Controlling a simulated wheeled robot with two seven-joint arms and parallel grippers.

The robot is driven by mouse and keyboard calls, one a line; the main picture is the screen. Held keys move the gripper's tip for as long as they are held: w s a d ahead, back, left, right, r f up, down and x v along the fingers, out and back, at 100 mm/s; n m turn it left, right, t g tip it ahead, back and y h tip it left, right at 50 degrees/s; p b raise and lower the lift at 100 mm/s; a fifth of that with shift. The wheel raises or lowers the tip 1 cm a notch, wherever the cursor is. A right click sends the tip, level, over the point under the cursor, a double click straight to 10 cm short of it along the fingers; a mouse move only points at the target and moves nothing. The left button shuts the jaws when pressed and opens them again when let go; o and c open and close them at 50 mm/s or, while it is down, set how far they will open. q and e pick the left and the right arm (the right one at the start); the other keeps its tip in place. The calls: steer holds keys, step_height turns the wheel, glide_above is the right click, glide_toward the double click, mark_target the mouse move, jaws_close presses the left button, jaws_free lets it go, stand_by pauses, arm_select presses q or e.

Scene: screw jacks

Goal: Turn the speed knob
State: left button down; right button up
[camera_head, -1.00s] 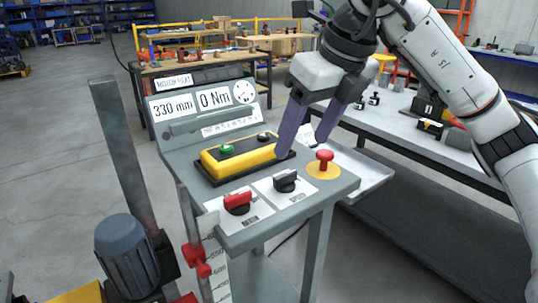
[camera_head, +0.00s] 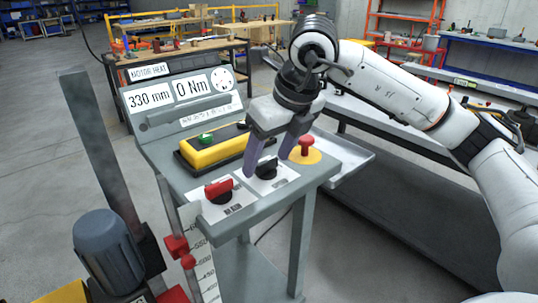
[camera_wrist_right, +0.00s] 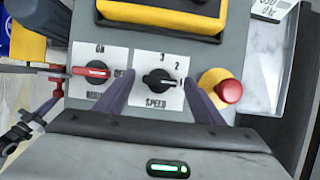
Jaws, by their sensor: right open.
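The speed knob (camera_head: 266,170) is a black rotary knob on a white plate on the grey control panel. In the right wrist view the speed knob (camera_wrist_right: 159,79) has "SPEED" under it, figures 3 and 2 above it, and a pale mark pointing right. My right gripper (camera_head: 266,168) is open above the panel, its purple fingers on either side of the knob. In the right wrist view its fingers (camera_wrist_right: 160,88) also flank the knob; I cannot tell whether they touch it.
A red main switch (camera_head: 219,189) sits left of the knob. A red mushroom button (camera_head: 306,145) on a yellow disc stands close to the right finger. A yellow button box (camera_head: 213,149) lies behind. A motor (camera_head: 107,252) stands at the left front.

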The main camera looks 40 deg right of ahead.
steer(key=shift+c, duration=1.4)
steer(key=c, duration=0.8)
steer(key=shift+o, duration=0.2)
